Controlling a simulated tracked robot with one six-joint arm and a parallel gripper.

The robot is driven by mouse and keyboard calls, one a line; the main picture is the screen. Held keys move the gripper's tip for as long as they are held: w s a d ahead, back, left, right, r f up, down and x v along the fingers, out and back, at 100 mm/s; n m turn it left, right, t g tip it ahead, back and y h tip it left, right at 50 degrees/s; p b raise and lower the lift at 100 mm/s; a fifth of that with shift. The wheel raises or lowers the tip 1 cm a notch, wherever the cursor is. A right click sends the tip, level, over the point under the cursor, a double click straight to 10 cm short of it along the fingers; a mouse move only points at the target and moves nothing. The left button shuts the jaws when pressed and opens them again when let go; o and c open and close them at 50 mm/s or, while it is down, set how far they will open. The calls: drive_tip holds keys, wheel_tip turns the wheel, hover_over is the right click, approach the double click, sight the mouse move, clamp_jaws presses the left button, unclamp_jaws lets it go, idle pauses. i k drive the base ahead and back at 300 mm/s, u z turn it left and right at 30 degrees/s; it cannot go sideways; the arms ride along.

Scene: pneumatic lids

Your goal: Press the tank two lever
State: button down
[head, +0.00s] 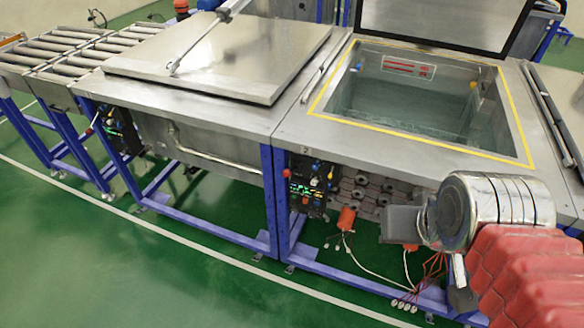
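The right-hand tank (470,156) stands with its lid (440,20) raised, and clear liquid shows inside its yellow-edged opening. A small mark, perhaps a 2, is on its front left corner. Below that corner is a dark control panel (308,188) with green lights, blue and red parts and a small red knob (292,181) at its left. I cannot make out which part is the lever. My gripper (430,258) is at the lower right, in front of the tank and well right of the panel. It touches no panel part; its finger opening is unclear.
The left tank has a closed steel lid (215,55) and its own panel (120,130) below. A roller conveyor (60,45) runs off to the left. Blue legs (270,205) and loose cables (365,270) are under the tanks. The green floor (150,270) in front is clear.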

sight(286, 173)
drive_tip(key=k, duration=1.35)
drive_tip(key=u, duration=0.2)
drive_tip(key=i, duration=0.4)
drive_tip(key=u, duration=0.9)
drive_tip(key=i, duration=1.3)
drive_tip(key=u, duration=0.1)
